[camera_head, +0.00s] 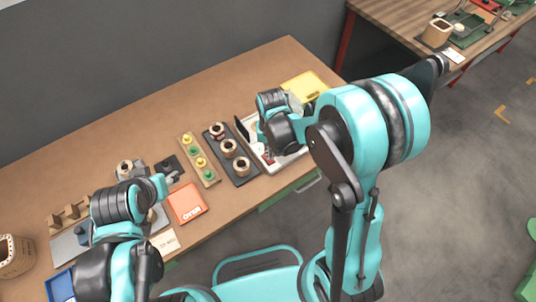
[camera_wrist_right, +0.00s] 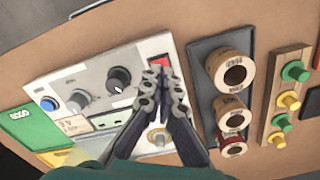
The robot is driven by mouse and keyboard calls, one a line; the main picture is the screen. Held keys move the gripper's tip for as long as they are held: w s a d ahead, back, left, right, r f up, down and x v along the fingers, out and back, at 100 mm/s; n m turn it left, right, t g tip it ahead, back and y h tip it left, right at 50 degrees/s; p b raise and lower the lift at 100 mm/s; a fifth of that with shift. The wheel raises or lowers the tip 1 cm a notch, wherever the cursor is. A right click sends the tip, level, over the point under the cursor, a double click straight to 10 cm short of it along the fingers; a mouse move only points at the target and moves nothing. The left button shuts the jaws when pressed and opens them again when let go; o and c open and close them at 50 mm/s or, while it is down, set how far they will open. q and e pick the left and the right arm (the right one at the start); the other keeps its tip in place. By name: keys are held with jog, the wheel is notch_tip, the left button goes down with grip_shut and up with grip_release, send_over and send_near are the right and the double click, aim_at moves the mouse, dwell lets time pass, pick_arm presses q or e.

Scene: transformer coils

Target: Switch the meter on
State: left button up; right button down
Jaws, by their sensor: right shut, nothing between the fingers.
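In the head view the meter (camera_head: 243,121) is partly hidden behind my right arm. My right gripper (camera_wrist_right: 157,72) is shut and empty. Its fingertips are over the near edge of the red switch and cover part of it; I cannot tell whether they touch. My left gripper (camera_head: 172,178) is above the table at the left, away from the meter; its finger gap is too small to read.
Beside the meter is a dark tray (camera_head: 238,176) with several coils, then a wooden strip (camera_head: 208,180) with yellow and green posts. A yellow case (camera_head: 305,86) lies behind the meter. An orange box (camera_head: 187,203) is near the front edge. The table's back left is clear.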

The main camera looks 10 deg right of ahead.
jog(key=shift+r+p, duration=1.6)
jog(key=shift+r, duration=0.85)
jog(key=s+d+r+n+t+b, duration=0.1)
jog(key=s+d+r+t+b, duration=0.1)
jog(key=s+r, duration=0.3)
jog(key=s+d+r+n+t+b, duration=0.1)
jog(key=s+d+r+t+b, duration=0.1)
jog(key=s+r+t, duration=0.3)
jog(key=shift+s+d+r, duration=0.15)
jog(key=shift+d+r, duration=0.15)
jog(key=shift+d, duration=0.05)
dwell(0.5)
